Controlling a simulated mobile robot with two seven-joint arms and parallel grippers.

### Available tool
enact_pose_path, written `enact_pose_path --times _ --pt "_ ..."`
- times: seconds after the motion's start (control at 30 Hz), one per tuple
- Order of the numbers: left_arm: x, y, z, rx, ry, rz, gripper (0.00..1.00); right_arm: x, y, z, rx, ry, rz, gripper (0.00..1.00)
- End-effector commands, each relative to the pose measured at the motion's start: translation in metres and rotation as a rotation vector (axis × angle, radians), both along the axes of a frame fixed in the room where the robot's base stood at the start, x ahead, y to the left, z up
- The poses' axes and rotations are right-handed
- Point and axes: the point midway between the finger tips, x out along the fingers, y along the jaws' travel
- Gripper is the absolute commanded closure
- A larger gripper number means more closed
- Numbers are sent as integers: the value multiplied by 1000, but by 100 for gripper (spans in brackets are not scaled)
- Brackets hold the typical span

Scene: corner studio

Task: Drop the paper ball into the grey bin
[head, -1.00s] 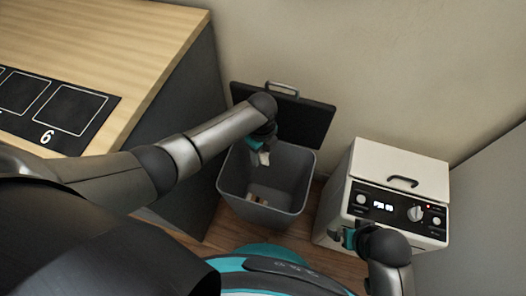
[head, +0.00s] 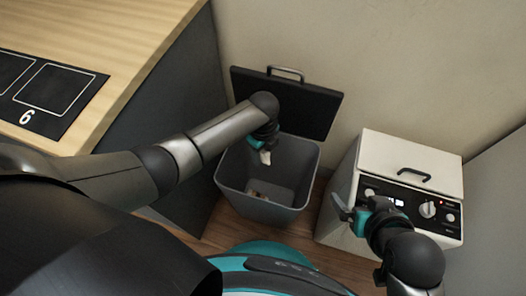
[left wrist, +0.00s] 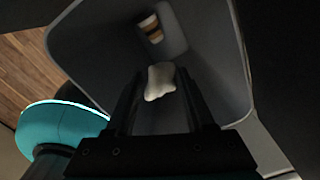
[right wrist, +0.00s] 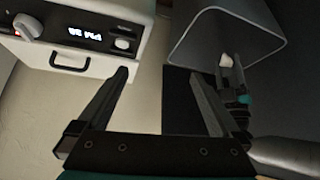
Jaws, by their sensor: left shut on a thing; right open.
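The white crumpled paper ball (left wrist: 160,80) is between the fingertips of my left gripper (left wrist: 158,95), which is shut on it. In the head view the paper ball (head: 265,157) hangs below the left gripper (head: 262,146), over the opening of the grey bin (head: 262,212). The bin's dark lid (head: 300,103) stands open at the back. A striped brown and white item (left wrist: 150,27) lies inside the bin. My right gripper (head: 352,212) is open and empty in front of the white appliance. The right wrist view also shows the bin's rim (right wrist: 225,10) and the paper ball (right wrist: 226,61).
A white appliance (head: 410,160) with a knob, display and handle stands right of the bin. A wooden-topped counter (head: 130,40) with a dark side is on the left. The wall is close behind. Some wooden floor (head: 225,232) shows before the bin.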

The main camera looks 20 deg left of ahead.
Motion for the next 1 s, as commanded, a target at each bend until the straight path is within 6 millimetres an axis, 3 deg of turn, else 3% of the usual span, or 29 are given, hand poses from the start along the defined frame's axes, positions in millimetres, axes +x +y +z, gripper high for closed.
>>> enact_pose_path --times 0.23,0.6,0.63,0.93,1.0 --pt "0 0 -10 0 0 0 97 10 13 5 45 -104 17 0" --pt "0 0 -10 0 0 0 97 12 16 8 56 -126 21 0" --pt "0 0 -10 0 0 0 45 12 16 8 56 -126 21 0" --pt "0 0 -10 0 0 0 12 12 16 8 55 -125 20 0" --pt "0 0 -10 0 0 0 12 12 16 8 55 -125 20 0"
